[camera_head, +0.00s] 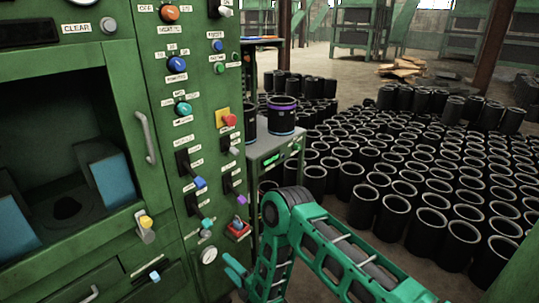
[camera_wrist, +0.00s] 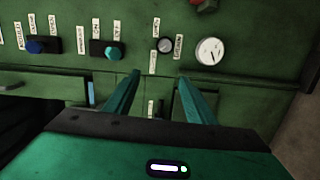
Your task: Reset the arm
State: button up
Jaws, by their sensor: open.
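My gripper (camera_wrist: 158,82) is open and empty in the wrist view. Its two teal fingers stand apart and point at the lower front of the green machine (camera_wrist: 255,60). In the head view my gripper (camera_head: 233,272) is low in front of the machine (camera_head: 140,60), below the round gauge. My arm bends up and then down to the right from there. Nothing is held between the fingers. Whether the fingertips touch the panel cannot be told.
The panel carries labelled knobs, levers, a red button (camera_head: 229,120) and a white gauge (camera_head: 209,255). A small table (camera_head: 275,150) with black sleeves, one purple-banded (camera_head: 281,116), stands beside it. Many black sleeves (camera_head: 400,195) cover the floor at right. The machine's open bay (camera_head: 60,130) is at left.

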jog(key=w+d+r+m+t+h, duration=0.1)
jog(key=w+d+r+m+h, duration=0.4)
jog(key=w+d+r, duration=0.45)
jog(key=w+d+r+m+t+h, duration=0.1)
jog(key=w+d+r+m+h, duration=0.5)
jog(key=d, duration=0.6)
jog(key=s+d+r+m+g+h, duration=0.25)
jog(key=d+r+m, duration=0.2)
jog(key=d, duration=0.75)
jog(key=s+d+r+m+g+h, duration=0.1)
jog(key=d+r+m+g+h, duration=0.15)
jog(key=d+r, duration=0.65)
jog(key=s+d+r+m+g, duration=0.2)
jog(key=s+d+m+g, duration=0.15)
jog(key=s+d, duration=0.5)
jog(key=s+d+r+m+g, duration=0.2)
jog(key=s+d+m, duration=0.4)
jog(key=s, duration=0.4)
jog(key=s+a+r+m+g+y, duration=0.1)
jog(key=s+r+m+g+y, duration=0.1)
jog(key=s, duration=1.2)
jog(key=s+a+r+m+g+y, duration=0.1)
jog(key=s+r+m+g+y, duration=0.1)
jog(key=s, duration=1.2)
jog(key=shift+s+a+r+m, duration=0.2)
jog(key=shift+r+m, duration=0.1)
jog(key=shift+m, duration=0.25)
